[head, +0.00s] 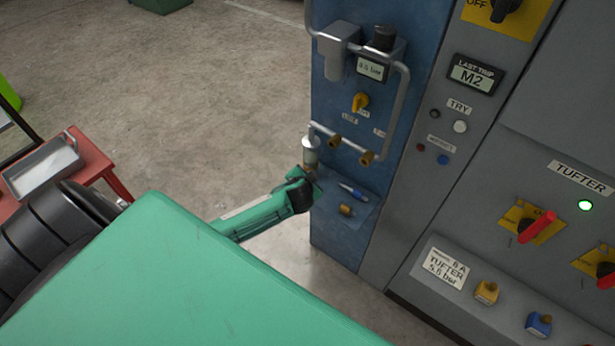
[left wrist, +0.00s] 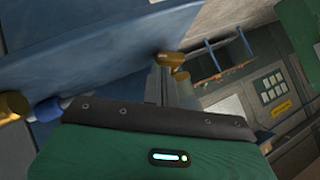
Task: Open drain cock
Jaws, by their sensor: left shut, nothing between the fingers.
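The blue panel (head: 335,232) carries a clear, white-capped bowl (head: 311,150) at its left edge. A small brass fitting under the bowl, partly hidden by my gripper, looks like the drain cock; its handle position cannot be told. My left gripper (head: 314,184) is shut and empty, just below the bowl. In the left wrist view a brass fitting (left wrist: 172,60) shows just beyond my left fingertips (left wrist: 163,80); I cannot tell whether they touch. My right gripper is not in view.
A small ledge on the panel holds a blue pen-like item (head: 352,191) and a brass piece (head: 346,211). The grey cabinet (head: 420,200) stands right. A red stand (head: 96,165) with a tray is left.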

